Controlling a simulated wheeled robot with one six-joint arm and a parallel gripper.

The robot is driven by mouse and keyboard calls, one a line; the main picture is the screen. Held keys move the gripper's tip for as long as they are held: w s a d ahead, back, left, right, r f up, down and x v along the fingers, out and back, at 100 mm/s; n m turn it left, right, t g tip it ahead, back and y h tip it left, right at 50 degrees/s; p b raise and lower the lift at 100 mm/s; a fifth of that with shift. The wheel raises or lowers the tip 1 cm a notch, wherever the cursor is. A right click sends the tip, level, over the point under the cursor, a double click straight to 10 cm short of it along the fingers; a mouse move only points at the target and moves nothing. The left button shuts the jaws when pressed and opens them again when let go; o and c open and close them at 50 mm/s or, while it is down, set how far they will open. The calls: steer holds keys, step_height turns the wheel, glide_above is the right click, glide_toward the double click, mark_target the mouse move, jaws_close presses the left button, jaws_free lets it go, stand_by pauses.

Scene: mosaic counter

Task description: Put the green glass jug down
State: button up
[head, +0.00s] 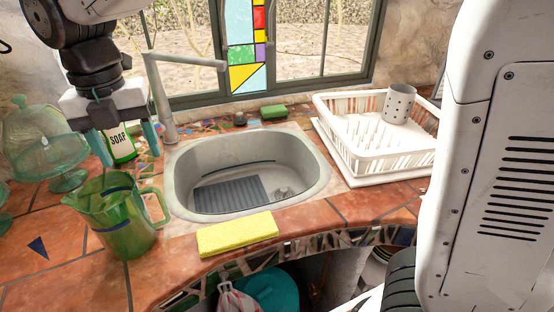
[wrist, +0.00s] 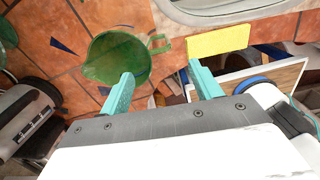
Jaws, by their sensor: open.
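The green glass jug (head: 122,222) stands upright on the tiled counter, left of the sink, its handle toward the sink. The wrist view shows the jug (wrist: 118,58) from above, with its handle at the right. My gripper (head: 128,148) is open and empty, above and behind the jug in the head view. In the wrist view, the gripper's teal fingers (wrist: 160,82) are spread wide. The left fingertip overlaps the jug's near edge in that picture, but nothing is between the fingers. I cannot tell the exact height gap.
A yellow sponge (head: 237,233) lies at the counter's front edge, right of the jug. The sink (head: 181,172) and a white dish rack (head: 346,165) are farther right. A soap bottle (head: 121,146) and glass cake stand (head: 68,181) stand behind.

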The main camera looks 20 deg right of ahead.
steer(key=s+d+r+m, duration=0.1)
steer(key=s+d+m, duration=0.2)
steer(key=d+m, duration=0.7)
steer(key=s+d+r+m, duration=0.1)
steer(key=s+d+m, duration=0.2)
steer(key=d+m, duration=0.75)
steer(key=s+d+f+m+t, duration=0.1)
steer(key=s+d+f+m, duration=0.4)
steer(key=s+d+m, duration=0.7)
steer(key=shift+s+f+m, duration=0.15)
steer(key=shift+s+m, duration=0.3)
steer(key=shift+m, duration=0.8)
steer(key=shift+c, duration=0.3)
